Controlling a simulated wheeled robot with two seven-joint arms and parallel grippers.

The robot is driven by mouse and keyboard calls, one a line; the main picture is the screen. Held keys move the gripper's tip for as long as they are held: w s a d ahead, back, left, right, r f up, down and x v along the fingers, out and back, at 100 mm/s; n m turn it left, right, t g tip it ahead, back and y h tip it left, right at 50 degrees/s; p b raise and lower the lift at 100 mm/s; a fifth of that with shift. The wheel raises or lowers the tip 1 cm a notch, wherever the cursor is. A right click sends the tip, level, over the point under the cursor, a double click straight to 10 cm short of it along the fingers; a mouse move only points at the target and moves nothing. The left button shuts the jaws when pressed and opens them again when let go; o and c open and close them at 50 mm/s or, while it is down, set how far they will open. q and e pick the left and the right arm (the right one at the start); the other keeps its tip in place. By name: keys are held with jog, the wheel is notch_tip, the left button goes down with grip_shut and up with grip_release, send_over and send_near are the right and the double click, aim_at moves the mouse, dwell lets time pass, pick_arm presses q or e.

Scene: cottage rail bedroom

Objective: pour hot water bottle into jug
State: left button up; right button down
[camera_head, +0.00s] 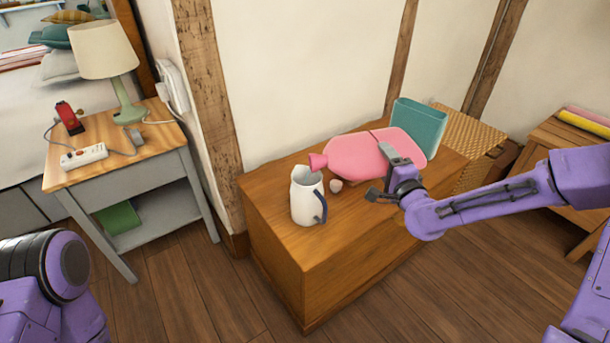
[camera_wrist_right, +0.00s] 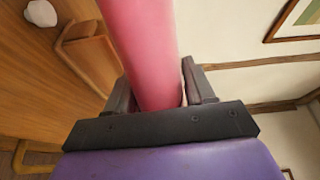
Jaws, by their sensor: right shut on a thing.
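The pink hot water bottle (camera_head: 362,156) is held on its side above the wooden chest, its neck pointing left toward the jug. My right gripper (camera_head: 391,175) is shut on its body; the right wrist view shows the pink bottle (camera_wrist_right: 145,50) between the two fingers. The white jug (camera_head: 305,195) stands upright on the chest's left part, its dark handle facing right. The bottle's mouth is just above and right of the jug's rim in the head view; whether it is over the opening I cannot tell. My left gripper is out of view.
A grey bedside table (camera_head: 60,185) with a lamp (camera_head: 105,55) and power strip (camera_head: 83,156) stands left. Wooden floor is free in front.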

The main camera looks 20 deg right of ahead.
aim_at(367, 166)
notch_tip(367, 166, down, 7)
jog(key=m+b, duration=0.4)
jog(key=b, duration=0.2)
jog(key=a+r+m, duration=0.1)
jog(key=r+m, duration=0.1)
jog(key=a+r+m+p, duration=0.1)
jog(key=r+m, duration=0.1)
jog(key=a+r+m+p, duration=0.1)
jog(key=m, duration=0.1)
jog(key=shift+r+m, duration=0.3)
jog(key=shift+r, duration=0.1)
jog(key=shift+w+a+r+m, duration=0.15)
jog(key=shift+a+m, duration=0.25)
jog(key=shift+m, duration=0.4)
jog(key=shift+a+m+b, duration=0.45)
jog(key=shift+m+b, duration=0.55)
jog(key=shift+b, duration=0.05)
jog(key=a+f+m+b, duration=0.1)
jog(key=f+m+b, duration=0.1)
jog(key=b, duration=0.1)
jog(key=a+f+m+b, duration=0.1)
jog(key=m+b, duration=0.1)
jog(key=b, duration=0.2)
jog(key=shift+a+f+m, duration=0.3)
jog(key=shift+a+f, duration=0.05)
jog(key=shift+f, duration=0.05)
